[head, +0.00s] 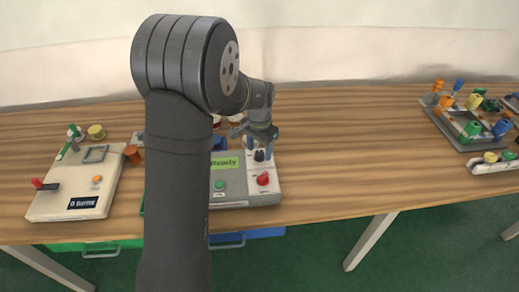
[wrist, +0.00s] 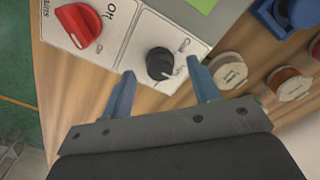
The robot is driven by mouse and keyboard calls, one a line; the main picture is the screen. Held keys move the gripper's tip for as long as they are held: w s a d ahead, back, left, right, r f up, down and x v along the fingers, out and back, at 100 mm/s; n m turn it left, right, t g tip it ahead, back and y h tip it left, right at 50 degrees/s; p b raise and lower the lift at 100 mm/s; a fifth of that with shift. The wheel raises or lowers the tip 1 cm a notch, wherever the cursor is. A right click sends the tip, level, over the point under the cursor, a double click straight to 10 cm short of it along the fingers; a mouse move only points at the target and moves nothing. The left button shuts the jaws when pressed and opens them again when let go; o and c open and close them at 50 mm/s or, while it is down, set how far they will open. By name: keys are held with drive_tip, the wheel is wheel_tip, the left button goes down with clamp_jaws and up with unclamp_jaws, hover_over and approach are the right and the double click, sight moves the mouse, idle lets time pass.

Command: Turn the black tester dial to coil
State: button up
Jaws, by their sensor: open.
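The black tester dial (wrist: 160,63) sits on a white panel of the tester and has a white pointer mark. It also shows in the head view (head: 259,155), just below my gripper. The tester (head: 236,187) is a grey box with a green display on the wooden table. My gripper (wrist: 163,84) is open, with one blue finger on each side of the black dial in the wrist view. I cannot tell whether the fingers touch the dial.
A red knob (wrist: 78,25) is on the same tester beside the black dial. Round spools (wrist: 229,69) lie close by on the table. A cream box (head: 75,190) stands at the left. Trays of coloured parts (head: 465,125) are at the right. The table between is clear.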

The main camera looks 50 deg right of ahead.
drive_tip(key=shift+f, duration=0.35)
drive_tip(key=c, duration=1)
drive_tip(key=n, duration=1.1)
drive_tip(key=shift+n, duration=0.4)
